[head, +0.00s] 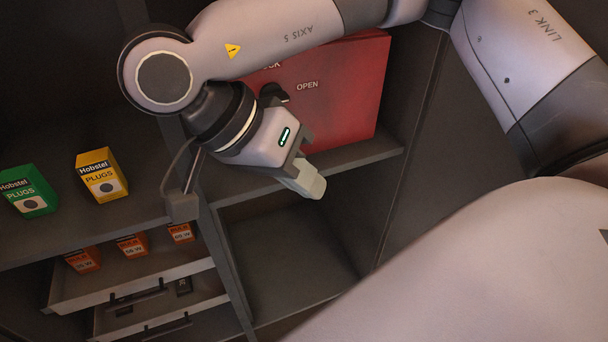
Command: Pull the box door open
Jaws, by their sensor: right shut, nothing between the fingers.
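A red box (352,97) stands on a shelf in the upper middle of the head view. Its front carries the word OPEN and a dark knob (273,93). The box's left part is hidden behind my right arm, and its door looks closed. My right gripper (309,184) is in front of the box's lower left part, near the shelf edge. It is shut with nothing in it. I cannot tell whether it touches the box. My left gripper is not in view.
A green box (28,190) and a yellow box (101,175) of plugs stand on the left shelf. Below are open drawers (138,284) with small orange boxes (132,244). An empty compartment (285,250) lies under the red box's shelf (370,154).

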